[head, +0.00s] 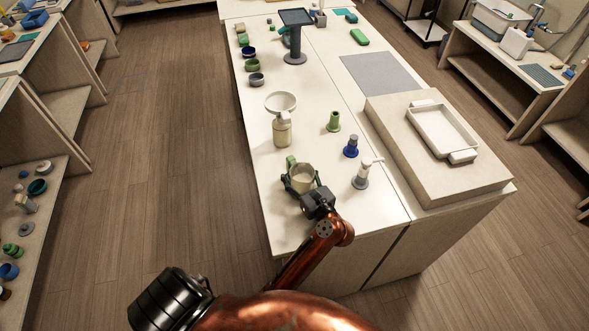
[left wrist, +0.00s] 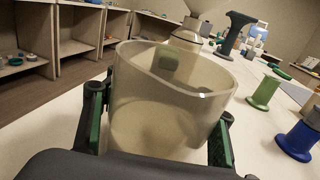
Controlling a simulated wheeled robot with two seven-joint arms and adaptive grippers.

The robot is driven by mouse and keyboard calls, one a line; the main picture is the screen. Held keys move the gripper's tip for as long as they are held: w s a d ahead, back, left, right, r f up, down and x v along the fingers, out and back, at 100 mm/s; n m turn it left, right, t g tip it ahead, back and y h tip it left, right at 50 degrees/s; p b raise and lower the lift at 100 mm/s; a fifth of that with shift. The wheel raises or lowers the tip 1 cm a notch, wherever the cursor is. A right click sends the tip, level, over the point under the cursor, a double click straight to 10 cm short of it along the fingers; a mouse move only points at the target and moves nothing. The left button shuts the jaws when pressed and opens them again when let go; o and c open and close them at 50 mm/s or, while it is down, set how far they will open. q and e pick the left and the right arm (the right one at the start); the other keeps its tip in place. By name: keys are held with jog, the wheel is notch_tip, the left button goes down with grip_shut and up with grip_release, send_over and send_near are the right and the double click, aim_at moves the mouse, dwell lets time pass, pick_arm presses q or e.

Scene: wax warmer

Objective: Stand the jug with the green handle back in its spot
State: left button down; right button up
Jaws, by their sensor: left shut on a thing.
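The jug (head: 303,178) is a pale, see-through cup with a green handle (head: 291,161) on its far side. My left gripper (head: 302,187) is shut around the jug's body near the front left of the white table (head: 300,230). In the left wrist view the jug (left wrist: 165,120) stands upright between the two green-padded fingers, and its green handle (left wrist: 168,59) shows through the far wall. I cannot tell whether the jug's base touches the table. No marked spot for the jug is clear to see. My right gripper is not in view.
A bottle with a white funnel (head: 281,101) stands just beyond the jug. A raised block (head: 400,150) bears a white tray (head: 422,119). A grey mat (head: 383,74) lies bare.

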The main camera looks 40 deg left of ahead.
pick_arm(q)
jog(key=c, duration=0.7)
grip_release()
jog(key=shift+f, duration=0.1)
jog(key=shift+d, duration=0.1)
